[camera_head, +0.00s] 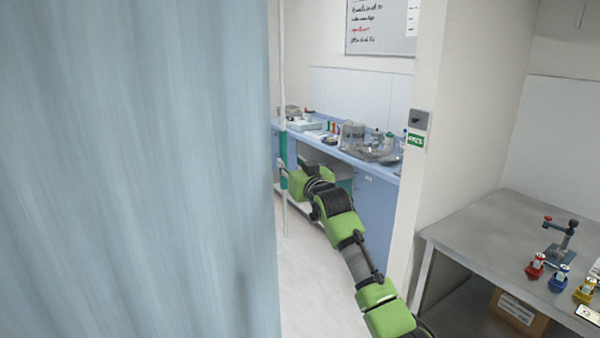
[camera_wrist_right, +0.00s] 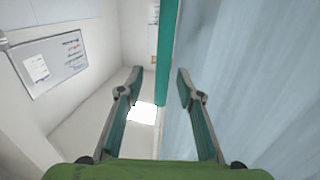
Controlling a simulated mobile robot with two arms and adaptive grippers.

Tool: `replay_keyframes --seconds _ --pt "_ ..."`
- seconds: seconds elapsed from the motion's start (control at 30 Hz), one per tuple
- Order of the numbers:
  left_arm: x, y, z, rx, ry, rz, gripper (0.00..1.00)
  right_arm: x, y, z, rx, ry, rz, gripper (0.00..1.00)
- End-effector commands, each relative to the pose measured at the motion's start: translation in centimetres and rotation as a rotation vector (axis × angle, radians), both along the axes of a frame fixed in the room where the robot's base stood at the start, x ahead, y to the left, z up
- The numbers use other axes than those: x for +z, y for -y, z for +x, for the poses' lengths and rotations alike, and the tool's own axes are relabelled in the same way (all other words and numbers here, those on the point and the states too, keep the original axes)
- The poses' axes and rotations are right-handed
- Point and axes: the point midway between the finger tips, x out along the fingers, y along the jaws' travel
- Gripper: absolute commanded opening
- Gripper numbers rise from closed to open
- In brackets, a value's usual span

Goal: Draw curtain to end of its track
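The pale blue curtain (camera_head: 135,170) hangs across the left of the head view and ends at a straight right edge. It also fills the right of the right wrist view (camera_wrist_right: 255,75). A thin white pole (camera_head: 282,75) stands at that edge, with a teal grip section (camera_head: 283,155) midway down. My right gripper (camera_head: 283,174) is at the teal section. In the right wrist view its fingers (camera_wrist_right: 160,75) are apart, and the teal grip (camera_wrist_right: 167,45) appears between the tips with no clear contact. Whether it is fully between them is unclear. My left gripper is not in view.
A blue counter (camera_head: 371,170) with lab items runs along the back wall, under a whiteboard (camera_head: 381,27). A wall end (camera_head: 428,130) stands right of it. A metal table (camera_head: 480,245) with small coloured bottles is at right. Pale floor (camera_head: 318,290) lies open between.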

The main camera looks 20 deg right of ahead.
Motion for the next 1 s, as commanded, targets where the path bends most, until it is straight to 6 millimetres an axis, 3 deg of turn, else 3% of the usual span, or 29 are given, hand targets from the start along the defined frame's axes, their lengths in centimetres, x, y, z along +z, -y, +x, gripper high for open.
replay_keyframes --seconds 0.4,1.0 --pt "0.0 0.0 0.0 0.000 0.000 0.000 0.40 0.0 -0.1 -5.0 -0.001 0.001 0.000 0.34" --pt "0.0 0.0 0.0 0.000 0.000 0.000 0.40 0.0 -0.1 -5.8 -0.002 0.000 0.000 0.34"
